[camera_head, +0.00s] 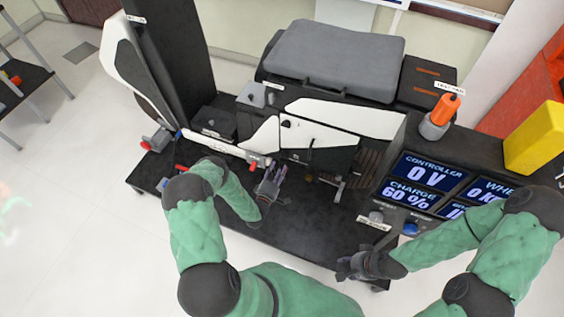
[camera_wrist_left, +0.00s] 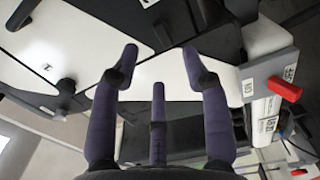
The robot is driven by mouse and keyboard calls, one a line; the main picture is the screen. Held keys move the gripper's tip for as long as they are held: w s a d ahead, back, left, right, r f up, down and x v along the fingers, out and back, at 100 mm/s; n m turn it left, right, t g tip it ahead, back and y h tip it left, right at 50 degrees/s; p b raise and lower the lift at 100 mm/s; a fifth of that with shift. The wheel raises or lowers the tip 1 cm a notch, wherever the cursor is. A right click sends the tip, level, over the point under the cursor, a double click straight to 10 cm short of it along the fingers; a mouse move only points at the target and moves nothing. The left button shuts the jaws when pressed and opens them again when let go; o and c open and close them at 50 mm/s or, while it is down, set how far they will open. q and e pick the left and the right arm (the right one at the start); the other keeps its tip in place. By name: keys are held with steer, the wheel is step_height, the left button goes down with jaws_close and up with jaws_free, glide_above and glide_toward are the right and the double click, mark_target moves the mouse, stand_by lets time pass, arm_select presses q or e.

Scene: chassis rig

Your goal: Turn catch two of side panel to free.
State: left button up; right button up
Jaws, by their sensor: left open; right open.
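The side panel (camera_head: 318,135) is a white plate on the black chassis, left of the display console. A small dark catch (camera_head: 286,124) shows near its upper left corner. In the left wrist view, a white plate (camera_wrist_left: 50,45) carries a small unreadable label and a dark catch (camera_wrist_left: 66,86); I cannot tell which numbered catch this is. My left gripper (camera_head: 272,177) is open and empty in front of the panel's lower left. Its spread fingers (camera_wrist_left: 160,62) touch nothing clearly. My right gripper (camera_head: 352,266) is open, low near the deck's front edge, away from the panel.
A console (camera_head: 432,172) with lit displays stands at the right, with an orange knob (camera_head: 445,108) on top. A grey seat pad (camera_head: 335,60) lies above the panel. A red-ended lever (camera_wrist_left: 284,88) sits at the right of the left wrist view. The dark deck (camera_head: 310,230) is mostly clear.

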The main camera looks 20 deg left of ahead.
arm_select(q)
steer(key=s, duration=0.4)
steer(key=shift+s+d, duration=0.1)
steer(key=shift+s, duration=0.25)
steer(key=shift+d, duration=0.1)
steer(key=s+d+r+m+g+h, duration=0.1)
steer(key=s+d+m+g+h, duration=0.2)
steer(key=d+g+h, duration=0.55)
steer(key=s+d+r+m+g+h, duration=0.15)
steer(key=s+d+h, duration=0.3)
steer(key=d, duration=0.85)
steer(key=s+d+m+g+y, duration=0.25)
steer(key=s+m+g, duration=0.45)
steer(key=s+g, duration=0.65)
steer(key=s+a+m+t+y, duration=0.2)
steer(key=s+a+m+y, duration=0.1)
steer(key=s+a+y, duration=0.15)
steer(key=w+r+t, duration=0.1)
steer(key=w+r+m+t, duration=0.1)
steer(key=w, duration=0.1)
steer(key=w+t+y, duration=0.1)
steer(key=t, duration=0.1)
steer(key=shift+w+a+r+m, duration=0.15)
steer(key=shift+a+r+m, duration=0.1)
steer(key=shift+r, duration=0.15)
